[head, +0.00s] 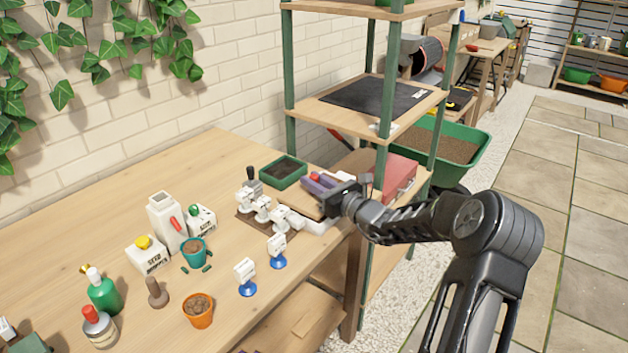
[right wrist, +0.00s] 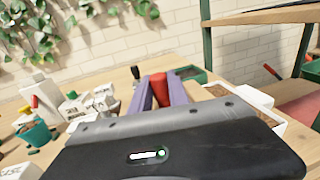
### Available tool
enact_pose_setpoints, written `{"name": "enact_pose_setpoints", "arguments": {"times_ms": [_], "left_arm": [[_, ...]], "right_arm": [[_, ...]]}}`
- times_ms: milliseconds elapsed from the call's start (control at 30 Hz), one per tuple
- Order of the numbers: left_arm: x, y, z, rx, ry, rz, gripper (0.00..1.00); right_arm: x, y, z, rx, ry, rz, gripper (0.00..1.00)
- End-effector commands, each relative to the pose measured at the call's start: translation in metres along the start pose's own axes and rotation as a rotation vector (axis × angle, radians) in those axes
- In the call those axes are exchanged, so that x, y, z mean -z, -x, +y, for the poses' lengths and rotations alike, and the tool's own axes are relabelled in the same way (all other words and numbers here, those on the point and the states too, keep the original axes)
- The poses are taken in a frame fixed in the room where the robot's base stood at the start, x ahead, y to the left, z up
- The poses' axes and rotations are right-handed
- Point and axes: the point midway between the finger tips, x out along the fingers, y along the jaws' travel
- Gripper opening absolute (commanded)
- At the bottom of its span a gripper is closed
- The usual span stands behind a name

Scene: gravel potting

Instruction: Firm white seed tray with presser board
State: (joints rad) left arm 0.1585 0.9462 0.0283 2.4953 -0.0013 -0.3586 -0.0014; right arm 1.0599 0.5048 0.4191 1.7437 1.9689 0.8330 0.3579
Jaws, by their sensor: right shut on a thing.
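My right gripper (head: 320,182) is at the right end of the potting table, with its arm reaching in from the right. Its purple fingers, seen in the right wrist view (right wrist: 160,92), are closed on the red handle (right wrist: 160,88) of the presser board. The wooden presser board (head: 303,204) lies under the fingers, over the white seed tray (head: 318,227). White tray rim also shows in the right wrist view (right wrist: 252,96). The gripper body hides much of board and tray, so I cannot tell whether the board touches the soil. My left gripper is not in view.
A green tray of soil (head: 283,172) stands just behind. White stamp-like pieces (head: 262,207) are close on the left, and two blue-based label stands (head: 278,252) in front. A shelf post (head: 381,180) rises on the right. Bottles and pots fill the table's left front.

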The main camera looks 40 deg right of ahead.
Motion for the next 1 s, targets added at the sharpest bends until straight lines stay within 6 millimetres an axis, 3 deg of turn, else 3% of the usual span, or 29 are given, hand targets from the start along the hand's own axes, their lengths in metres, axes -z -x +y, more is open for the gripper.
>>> {"name": "enact_pose_setpoints", "arguments": {"times_ms": [1000], "left_arm": [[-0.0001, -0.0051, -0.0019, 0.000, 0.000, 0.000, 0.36]], "right_arm": [[0.0060, -0.0003, 0.0002, -0.001, 0.001, -0.002, 0.00]]}}
